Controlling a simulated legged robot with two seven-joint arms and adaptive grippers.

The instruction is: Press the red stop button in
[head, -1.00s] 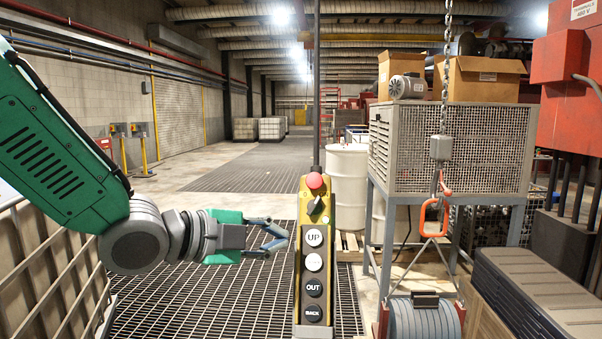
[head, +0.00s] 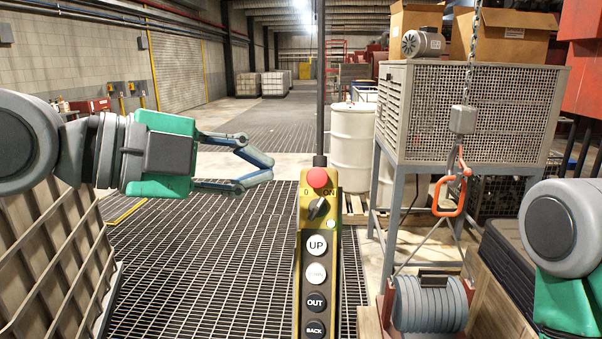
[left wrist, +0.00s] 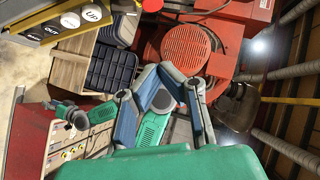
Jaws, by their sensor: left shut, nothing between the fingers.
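The red stop button (head: 317,178) is a round mushroom head at the top of a yellow and black hanging pendant (head: 297,265). A black selector knob marked 0 and ON sits just below it, above the UP, OUT and BACK buttons. My left gripper (head: 270,168) is shut and empty, left of the button, at about its height in the picture and apart from it. In the left wrist view its fingers (left wrist: 160,70) meet at the tips, and the pendant (left wrist: 75,45) shows at upper left. My right gripper is out of view; part of my right arm shows at the right edge.
A hook with an orange frame (head: 447,196) hangs on a chain right of the pendant. Behind it stand a caged grey unit (head: 470,115) and a white drum (head: 351,150). A slatted container (head: 50,260) fills the lower left. Grating lies open behind the pendant.

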